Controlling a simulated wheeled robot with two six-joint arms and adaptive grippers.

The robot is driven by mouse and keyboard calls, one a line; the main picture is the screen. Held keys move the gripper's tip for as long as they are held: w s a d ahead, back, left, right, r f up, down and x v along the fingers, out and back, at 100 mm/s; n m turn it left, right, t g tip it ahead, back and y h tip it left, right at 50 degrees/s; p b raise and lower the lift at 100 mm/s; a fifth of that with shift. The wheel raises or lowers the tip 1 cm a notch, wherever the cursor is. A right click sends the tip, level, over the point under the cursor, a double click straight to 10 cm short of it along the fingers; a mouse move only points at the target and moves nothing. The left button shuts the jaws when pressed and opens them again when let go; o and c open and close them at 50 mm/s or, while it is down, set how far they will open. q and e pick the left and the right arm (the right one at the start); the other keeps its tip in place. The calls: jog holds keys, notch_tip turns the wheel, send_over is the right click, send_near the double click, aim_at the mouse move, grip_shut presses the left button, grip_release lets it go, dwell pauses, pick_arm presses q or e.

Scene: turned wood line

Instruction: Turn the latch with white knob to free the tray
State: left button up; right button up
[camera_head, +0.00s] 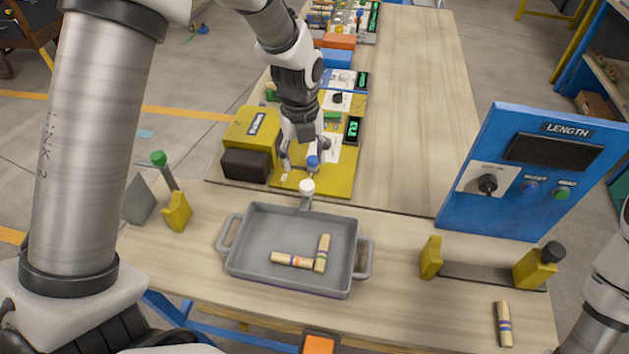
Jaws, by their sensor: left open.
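The latch with the white knob (307,186) stands at the far edge of the grey tray (240,255), near the middle of that edge. The tray sits on the wooden bench, with side handles and two small wooden pieces (292,260) in it. My left gripper (299,168) is open and points down, just beyond the white knob, over the yellow station and close to a blue knob (312,162). I cannot tell whether it touches the blue knob. My right gripper is out of view; only part of my right arm shows at the lower right edge.
A yellow station (345,178) lies behind the tray. A blue LENGTH panel (480,215) stands at the right. Yellow blocks (430,257) and a green-knobbed lever (158,158) flank the tray. A striped wooden piece (503,324) lies front right. The bench is bare at back right.

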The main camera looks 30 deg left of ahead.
aim_at(307, 184)
pick_arm(q)
jog(key=shift+f, duration=0.5)
jog(key=shift+w+f, duration=0.1)
jog(key=shift+f, duration=0.1)
notch_tip(307, 184, down, 7)
jog(key=shift+w+d+r+p, duration=0.1)
jog(key=shift+r+p, duration=0.05)
jog(key=shift+p, duration=0.75)
jog(key=shift+f, duration=0.3)
jog(key=c, duration=1.2)
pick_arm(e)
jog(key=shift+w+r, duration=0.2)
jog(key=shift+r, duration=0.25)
